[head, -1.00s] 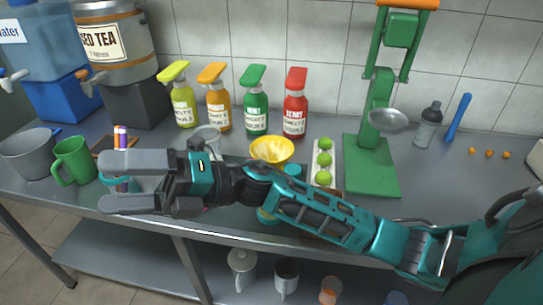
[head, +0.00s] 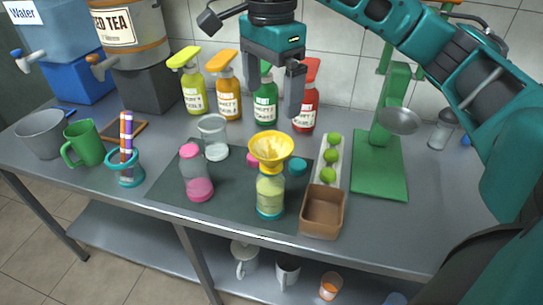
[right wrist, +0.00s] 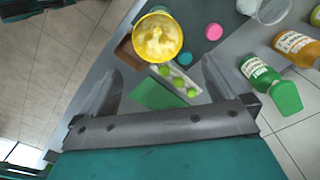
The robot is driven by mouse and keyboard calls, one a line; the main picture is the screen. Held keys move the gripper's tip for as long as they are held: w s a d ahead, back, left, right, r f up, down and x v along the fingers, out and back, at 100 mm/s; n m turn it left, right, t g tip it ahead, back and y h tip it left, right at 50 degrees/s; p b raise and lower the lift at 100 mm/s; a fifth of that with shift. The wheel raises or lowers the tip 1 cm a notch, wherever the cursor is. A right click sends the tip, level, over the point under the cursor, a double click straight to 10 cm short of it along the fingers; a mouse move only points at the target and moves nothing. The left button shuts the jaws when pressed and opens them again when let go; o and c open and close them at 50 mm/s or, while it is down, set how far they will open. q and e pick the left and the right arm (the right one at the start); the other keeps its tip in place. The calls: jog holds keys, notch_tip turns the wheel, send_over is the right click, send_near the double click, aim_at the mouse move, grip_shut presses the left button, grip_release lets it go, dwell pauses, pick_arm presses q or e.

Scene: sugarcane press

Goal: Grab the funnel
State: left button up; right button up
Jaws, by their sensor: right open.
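The yellow funnel (head: 271,150) sits upright in the mouth of a clear bottle (head: 270,194) holding pale yellow-green contents, on the dark mat. My right gripper (head: 272,88) is open and empty, pointing down above and behind the funnel, in front of the green and red spray bottles. In the right wrist view the funnel (right wrist: 158,38) shows from above, beyond the open fingers (right wrist: 160,80), with nothing between them in contact. My left gripper is not in view.
A brown box (head: 323,212) and a tray of limes (head: 330,160) stand right of the funnel. A pink-lidded bottle (head: 196,175) and a clear beaker (head: 213,137) stand left. The green press (head: 378,165) is further right. Spray bottles line the back.

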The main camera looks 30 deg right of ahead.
send_over(271, 146)
jog(key=s+a, duration=0.1)
jog(key=s, duration=0.1)
notch_tip(271, 146, down, 7)
jog(key=shift+w+a+r, duration=0.1)
jog(key=shift+r, duration=0.05)
notch_tip(271, 146, down, 5)
jog(key=shift+a+r, duration=0.1)
jog(key=shift+f, duration=0.35)
jog(key=shift+c, duration=0.2)
jog(key=c, duration=0.8)
jog(key=shift+r, duration=0.1)
